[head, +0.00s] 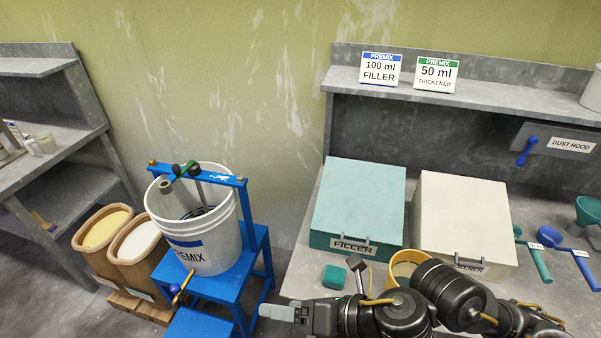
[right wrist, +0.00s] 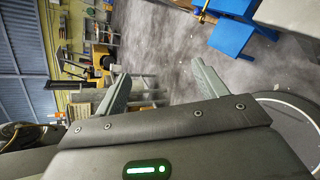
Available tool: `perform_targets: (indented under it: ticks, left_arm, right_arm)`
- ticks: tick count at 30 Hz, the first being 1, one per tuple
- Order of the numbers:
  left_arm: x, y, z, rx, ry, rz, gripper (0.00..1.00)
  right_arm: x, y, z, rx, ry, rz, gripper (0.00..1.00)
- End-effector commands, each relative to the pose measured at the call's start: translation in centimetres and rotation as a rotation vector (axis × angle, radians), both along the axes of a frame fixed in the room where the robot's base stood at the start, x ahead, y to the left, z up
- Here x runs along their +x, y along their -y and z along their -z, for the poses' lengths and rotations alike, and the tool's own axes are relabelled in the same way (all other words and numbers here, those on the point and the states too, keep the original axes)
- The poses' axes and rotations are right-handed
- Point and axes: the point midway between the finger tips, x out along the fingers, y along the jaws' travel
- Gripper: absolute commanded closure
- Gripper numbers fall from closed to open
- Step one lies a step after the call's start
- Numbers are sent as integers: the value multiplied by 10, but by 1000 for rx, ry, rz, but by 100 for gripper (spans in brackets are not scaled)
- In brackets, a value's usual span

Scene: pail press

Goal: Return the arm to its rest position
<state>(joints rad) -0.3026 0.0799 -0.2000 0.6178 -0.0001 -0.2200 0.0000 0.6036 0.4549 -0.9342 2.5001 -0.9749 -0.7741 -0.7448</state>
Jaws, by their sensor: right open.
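My right arm comes in at the lower right of the head view, in front of the bench. My right gripper (head: 276,312) shows at the bottom middle of the head view, to the right of the blue press stand. In the right wrist view its two fingers (right wrist: 160,88) stand well apart with nothing between them, so it is open and empty. The fingers point out over bare floor. My left gripper is not in either view.
A white PREMIX pail (head: 205,240) stands in the blue press (head: 262,240). Tan bins (head: 85,255) stand left.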

Motion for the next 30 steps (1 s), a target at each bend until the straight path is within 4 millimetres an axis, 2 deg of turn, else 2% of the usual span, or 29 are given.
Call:
perform_targets:
  ticks: [2, 5, 8, 10, 12, 15, 18, 21, 26, 27, 30]
  left_arm:
    - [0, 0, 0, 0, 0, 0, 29]
    - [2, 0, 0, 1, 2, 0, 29]
    - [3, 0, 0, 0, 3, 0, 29]
    - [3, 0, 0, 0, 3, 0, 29]
    - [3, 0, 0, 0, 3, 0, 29]
    - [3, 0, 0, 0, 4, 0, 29]
    - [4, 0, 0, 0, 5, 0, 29]
    - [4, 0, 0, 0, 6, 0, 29]
    - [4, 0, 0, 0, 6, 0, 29]
    - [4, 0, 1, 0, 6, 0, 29]
    - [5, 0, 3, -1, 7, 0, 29]
  right_arm:
    - [13, -3, -8, 169, -195, 220, 29]
    - [39, 16, -7, 370, -462, 542, 29]
    - [56, 55, 17, 543, -738, 887, 29]
    - [58, 91, 46, 650, -929, 1144, 29]
    - [49, 129, 80, 739, -1100, 1403, 29]
    - [23, 173, 121, 829, -1274, 1708, 29]
    - [-6, 205, 150, 888, -1384, 1945, 29]
    - [-38, 231, 173, 929, -1461, 2150, 29]
    - [-88, 263, 199, 981, -1536, 2440, 29]
    - [-93, 266, 210, 984, -1545, 2481, 29]
    - [-81, 263, 248, 963, -1545, 2478, 29]
